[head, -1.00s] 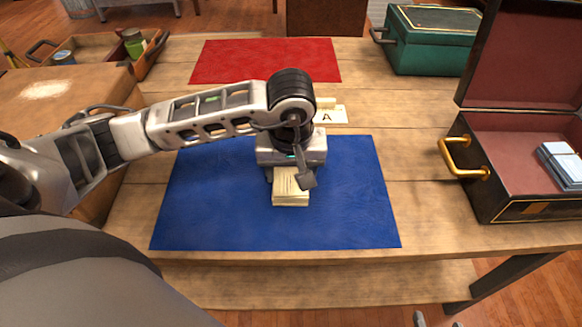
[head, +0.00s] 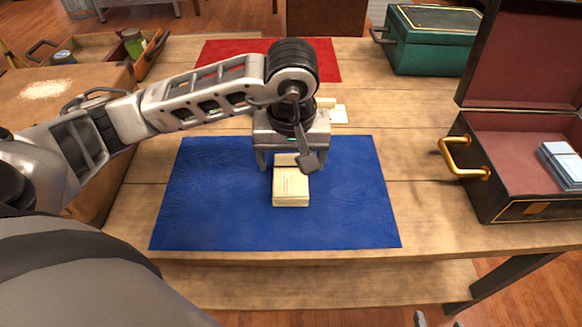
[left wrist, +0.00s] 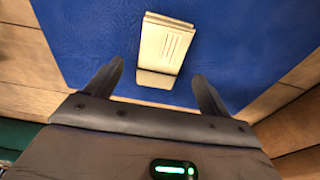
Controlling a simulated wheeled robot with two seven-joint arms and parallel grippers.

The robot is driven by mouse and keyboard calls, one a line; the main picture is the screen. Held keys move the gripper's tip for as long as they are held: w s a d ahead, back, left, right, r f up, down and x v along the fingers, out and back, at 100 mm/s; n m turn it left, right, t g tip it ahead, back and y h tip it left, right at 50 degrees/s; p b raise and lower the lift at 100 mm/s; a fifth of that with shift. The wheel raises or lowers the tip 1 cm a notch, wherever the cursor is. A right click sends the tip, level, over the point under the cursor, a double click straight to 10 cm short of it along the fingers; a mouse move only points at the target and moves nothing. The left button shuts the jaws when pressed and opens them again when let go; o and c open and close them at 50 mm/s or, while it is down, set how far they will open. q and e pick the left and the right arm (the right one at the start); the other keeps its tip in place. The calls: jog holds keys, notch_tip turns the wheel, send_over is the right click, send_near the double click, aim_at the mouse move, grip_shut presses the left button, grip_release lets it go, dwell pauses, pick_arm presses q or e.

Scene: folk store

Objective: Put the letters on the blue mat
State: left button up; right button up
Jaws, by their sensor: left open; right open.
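A cream bundle of letters (head: 291,188) lies on the blue mat (head: 350,210), near its middle. It also shows in the left wrist view (left wrist: 166,42), flat on the blue. My left gripper (head: 291,165) is open above the far end of the bundle, its fingers spread wider than the bundle with nothing between them. The left wrist view shows both fingertips (left wrist: 158,72) apart from the letters. The gripper body hides part of the mat's far edge. My right gripper (head: 437,321) barely shows at the bottom edge, open.
A card (head: 339,114) stands behind my left gripper, partly hidden. A red mat (head: 325,62) lies further back. A green box (head: 430,40) is at the back right. An open case (head: 520,200) with a bundle (head: 563,165) inside stands right. The mat's right half is clear.

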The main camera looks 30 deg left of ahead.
aim_at(291, 184)
pick_arm(q)
notch_tip(291, 184, up, 8)
jog(key=s, duration=0.1)
jog(key=shift+d+f, duration=0.15)
jog(key=shift+d, duration=0.15)
